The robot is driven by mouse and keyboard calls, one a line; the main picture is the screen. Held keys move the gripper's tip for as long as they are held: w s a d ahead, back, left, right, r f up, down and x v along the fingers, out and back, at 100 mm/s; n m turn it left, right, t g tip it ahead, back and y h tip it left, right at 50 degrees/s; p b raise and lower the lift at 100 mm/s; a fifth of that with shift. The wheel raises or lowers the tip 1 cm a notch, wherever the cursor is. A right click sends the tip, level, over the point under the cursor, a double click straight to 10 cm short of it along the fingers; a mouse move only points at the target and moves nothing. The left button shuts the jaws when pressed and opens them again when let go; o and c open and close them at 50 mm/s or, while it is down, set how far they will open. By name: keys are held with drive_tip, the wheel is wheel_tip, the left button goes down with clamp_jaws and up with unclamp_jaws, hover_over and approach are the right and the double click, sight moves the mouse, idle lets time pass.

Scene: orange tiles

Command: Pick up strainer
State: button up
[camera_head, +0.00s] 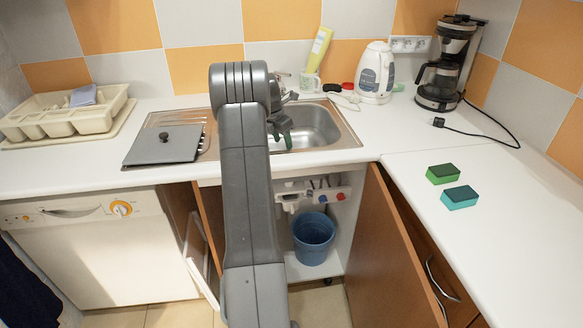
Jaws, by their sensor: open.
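My gripper (281,134) hangs over the left part of the sink basin (318,127), below the bent end of my arm. Its dark fingers with greenish tips are apart, and I see nothing held between them. I cannot pick out a strainer for certain. My arm hides the left part of the sink, and the gripper covers some of the basin. A flat grey square plate (180,151) with a dark knob lies on the drainboard left of my arm; I cannot tell whether it is a cover or something else.
A dish rack (62,112) stands at the left. A mug (309,82), a kettle (375,74) and a coffee maker (440,72) with a trailing cord stand behind and right. Two sponges (443,173) lie on the right counter. A cupboard door (385,255) stands open by a blue bucket (313,240).

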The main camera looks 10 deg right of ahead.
drive_tip(key=x, duration=1)
drive_tip(key=shift+w+d+f+p, duration=0.15)
drive_tip(key=shift+w+f+p, duration=0.1)
drive_tip(key=shift+f+p, duration=0.05)
clamp_jaws()
